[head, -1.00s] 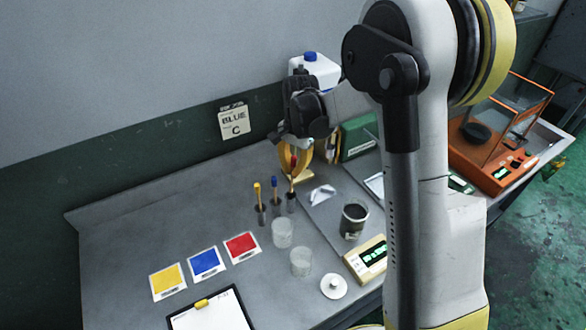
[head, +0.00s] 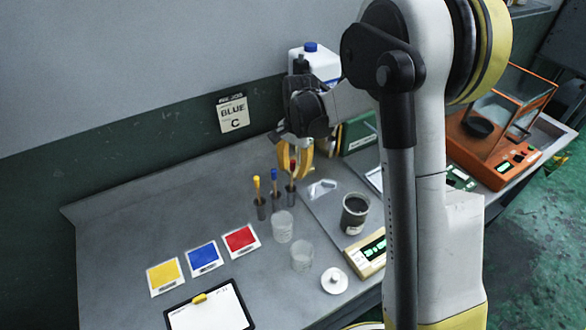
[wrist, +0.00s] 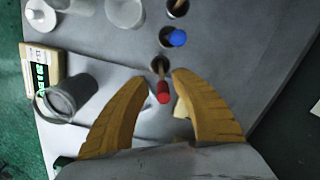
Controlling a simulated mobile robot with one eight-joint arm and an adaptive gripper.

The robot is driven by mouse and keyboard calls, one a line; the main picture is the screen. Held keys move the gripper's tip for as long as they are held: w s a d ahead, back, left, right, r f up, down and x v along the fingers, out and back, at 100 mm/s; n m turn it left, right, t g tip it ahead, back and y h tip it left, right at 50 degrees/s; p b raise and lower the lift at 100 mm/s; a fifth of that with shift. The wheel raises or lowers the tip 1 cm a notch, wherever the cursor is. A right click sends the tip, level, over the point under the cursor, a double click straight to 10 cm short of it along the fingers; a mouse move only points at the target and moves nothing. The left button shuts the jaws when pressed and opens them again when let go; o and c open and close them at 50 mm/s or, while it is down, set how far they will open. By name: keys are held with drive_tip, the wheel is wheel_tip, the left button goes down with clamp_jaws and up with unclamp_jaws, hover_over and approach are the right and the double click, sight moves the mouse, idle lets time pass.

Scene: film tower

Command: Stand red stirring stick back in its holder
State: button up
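The red stirring stick (head: 292,168) stands upright in its dark holder (head: 291,193), at the right end of the row. In the wrist view its red cap (wrist: 163,93) shows between my fingers, and its lower end goes into the holder's opening (wrist: 160,64). My gripper (head: 293,172) points down around the stick with yellow fingers. In the wrist view my gripper (wrist: 160,77) is open, with a gap on both sides of the stick. The blue stick (head: 274,176) and the yellow stick (head: 257,184) stand in the neighbouring holders.
Two clear beakers (head: 283,226) (head: 302,256) stand in front of the holders. A dark cup (head: 354,214), a yellow scale (head: 368,254) and a white lid (head: 334,281) are to the right. Colour cards (head: 205,257) and a clipboard (head: 215,311) lie left. A white bottle (head: 322,65) stands behind.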

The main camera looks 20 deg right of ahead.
wheel_tip(320, 180, up, 12)
drive_tip(key=shift+d, duration=0.45)
drive_tip(key=shift+w, duration=0.1)
idle(0.4)
drive_tip(key=s+a+f+n+t+b, duration=0.1)
drive_tip(key=s+n+t+b, duration=0.2)
drive_tip(key=s, duration=0.8)
drive_tip(key=s+f+n+t+b, duration=0.2)
drive_tip(key=s+n+t+b, duration=0.2)
drive_tip(key=s+n, duration=0.3)
drive_tip(key=s, duration=0.4)
drive_tip(key=shift+s+a+f+h+b, duration=0.2)
drive_tip(key=shift+a+f+h+b, duration=0.1)
drive_tip(key=shift+a+h, duration=0.1)
